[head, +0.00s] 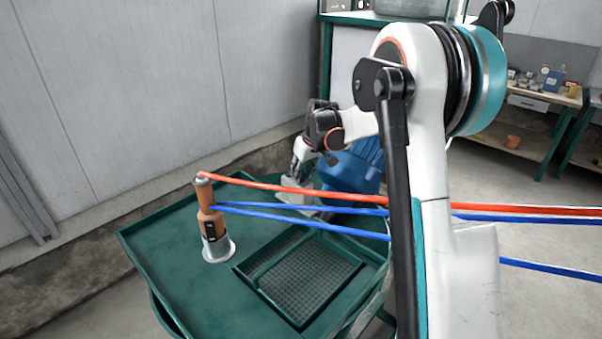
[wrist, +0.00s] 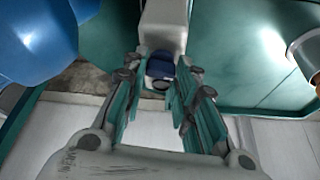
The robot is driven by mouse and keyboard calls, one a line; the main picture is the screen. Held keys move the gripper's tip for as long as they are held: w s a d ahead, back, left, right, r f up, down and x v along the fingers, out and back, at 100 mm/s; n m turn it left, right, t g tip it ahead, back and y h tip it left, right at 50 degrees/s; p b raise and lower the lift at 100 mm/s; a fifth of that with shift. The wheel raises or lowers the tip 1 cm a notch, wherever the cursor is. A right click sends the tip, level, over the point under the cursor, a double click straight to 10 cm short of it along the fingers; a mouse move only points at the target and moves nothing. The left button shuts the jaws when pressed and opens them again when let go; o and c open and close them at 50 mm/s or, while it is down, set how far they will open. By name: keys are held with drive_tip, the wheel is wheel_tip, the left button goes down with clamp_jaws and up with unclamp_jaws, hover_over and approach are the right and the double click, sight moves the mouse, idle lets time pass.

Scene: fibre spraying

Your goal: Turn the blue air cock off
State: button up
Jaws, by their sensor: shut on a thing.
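The blue air cock (wrist: 161,65) shows in the wrist view as a small dark blue part at the end of a pale block (wrist: 164,24). My gripper (wrist: 157,88) has its teal fingers on either side of the cock and is shut on it. In the head view my gripper (head: 301,158) reaches down to the pale block at the far edge of the green table (head: 190,262). The cock is hidden there by the gripper and hoses. I cannot tell how far the cock is turned.
An orange-brown tool with a metal base (head: 213,236) stands at the table's left. A red hose (head: 270,186) and blue hoses (head: 300,223) cross in front of my gripper. A large blue rounded body (head: 350,172) is right of the gripper. A mesh-bottomed recess (head: 305,280) lies in front.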

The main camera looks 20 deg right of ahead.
drive_tip(key=shift+d+n+y, duration=0.1)
drive_tip(key=shift+n+y, duration=0.3)
drive_tip(key=shift+n, duration=0.8)
drive_tip(key=shift+g, duration=0.3)
drive_tip(key=o, duration=1)
drive_tip(key=shift+o, duration=0.2)
drive_tip(key=v, duration=1.2)
